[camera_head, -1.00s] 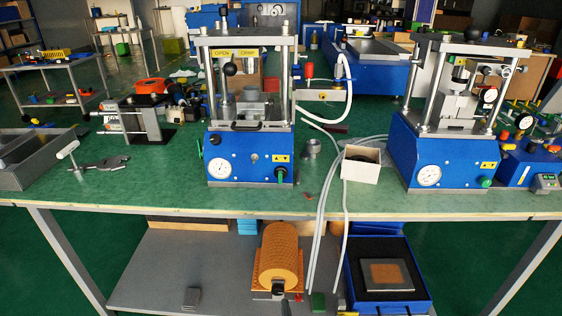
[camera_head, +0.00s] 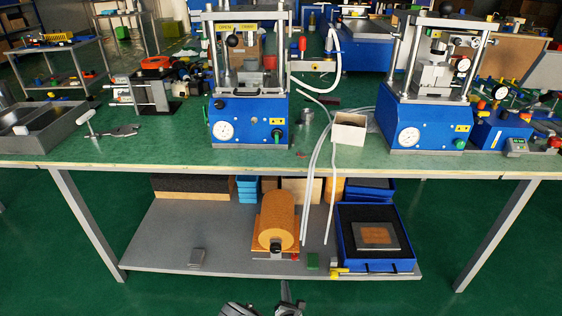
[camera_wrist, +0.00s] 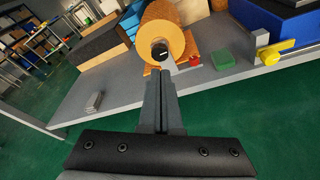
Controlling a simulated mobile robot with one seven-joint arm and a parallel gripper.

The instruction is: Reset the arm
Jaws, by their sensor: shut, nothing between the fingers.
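My gripper (camera_wrist: 161,72) is shut and empty in the wrist view, its two dark fingers together. It points at the lower shelf (camera_wrist: 125,87), in front of an orange-tan roll (camera_wrist: 162,30) with a black-knobbed end. In the head view, part of my gripper (camera_head: 284,287) shows at the bottom edge, below and in front of the shelf. The roll (camera_head: 277,218) lies on the shelf there. I cannot tell the exact gap between the fingertips and the roll, but nothing is held.
The green bench top (camera_head: 180,145) holds a blue press (camera_head: 248,121) and a second press (camera_head: 418,120). A white box (camera_head: 349,128) and hanging hoses stand between them. A blue tray (camera_head: 403,262) sits on the shelf. Bench legs flank the shelf; the floor in front is open.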

